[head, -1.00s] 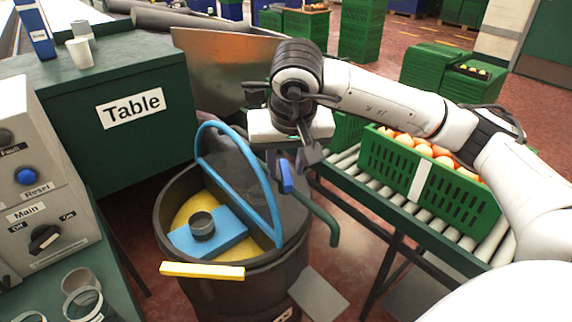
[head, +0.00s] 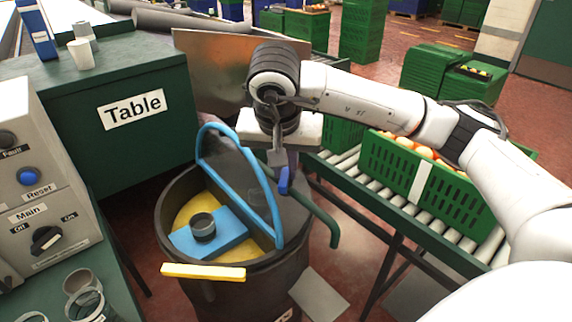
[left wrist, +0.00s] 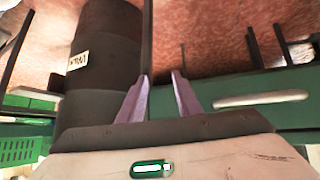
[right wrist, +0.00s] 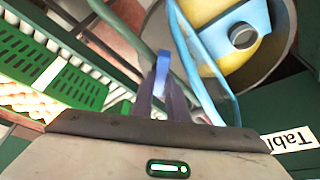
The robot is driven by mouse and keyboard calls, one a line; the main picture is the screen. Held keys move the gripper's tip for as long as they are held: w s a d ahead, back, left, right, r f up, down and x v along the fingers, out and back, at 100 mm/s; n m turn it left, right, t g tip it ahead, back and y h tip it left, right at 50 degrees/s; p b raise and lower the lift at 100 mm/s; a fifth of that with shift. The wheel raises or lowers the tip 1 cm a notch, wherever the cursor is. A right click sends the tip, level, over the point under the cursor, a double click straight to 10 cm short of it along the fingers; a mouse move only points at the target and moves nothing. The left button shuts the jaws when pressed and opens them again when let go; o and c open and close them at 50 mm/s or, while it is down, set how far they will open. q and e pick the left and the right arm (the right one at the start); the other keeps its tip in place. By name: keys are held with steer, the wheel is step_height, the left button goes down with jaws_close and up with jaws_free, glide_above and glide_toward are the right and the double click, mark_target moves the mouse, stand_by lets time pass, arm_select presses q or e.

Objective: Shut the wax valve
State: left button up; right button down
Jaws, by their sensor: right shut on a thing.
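The wax valve shows as a blue lever handle (head: 284,181) by a green pipe (head: 325,218) at the right of the dark drum (head: 180,265). My right gripper (head: 280,168) is shut on this handle from above, hiding part of it. In the right wrist view the blue handle (right wrist: 163,66) stands between my right fingertips (right wrist: 162,85). The drum holds yellow wax (head: 190,211) with a blue block (head: 225,232) in it. My left gripper (left wrist: 160,82) shows only in the left wrist view, open and empty, with the drum (left wrist: 100,65) beyond it.
A blue hoop (head: 270,200) rises over the drum close to my right gripper. A green crate of oranges (head: 440,195) sits on the roller conveyor (head: 395,200) at the right. A green table (head: 150,160) and a grey switch panel (head: 50,210) stand at the left.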

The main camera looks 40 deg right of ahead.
steer(key=shift+w+a+r+m+g+p, duration=0.1)
steer(key=shift+m+g+p, duration=0.25)
steer(key=shift+m, duration=0.55)
steer(key=m+p, duration=0.1)
steer(key=m+g+h+p, duration=0.1)
steer(key=m, duration=0.1)
steer(key=shift+w+a+r+m, duration=0.1)
steer(key=shift+w+m, duration=0.05)
steer(key=shift+m, duration=0.15)
steer(key=shift+w+m+g+p, duration=0.1)
steer(key=shift+m+g+p, duration=0.55)
steer(key=shift+m, duration=0.45)
steer(key=shift+f+m, duration=0.2)
steer(key=shift+m, duration=0.2)
steer(key=c, duration=1.8)
jaws_free()
steer(key=shift+o, duration=0.4)
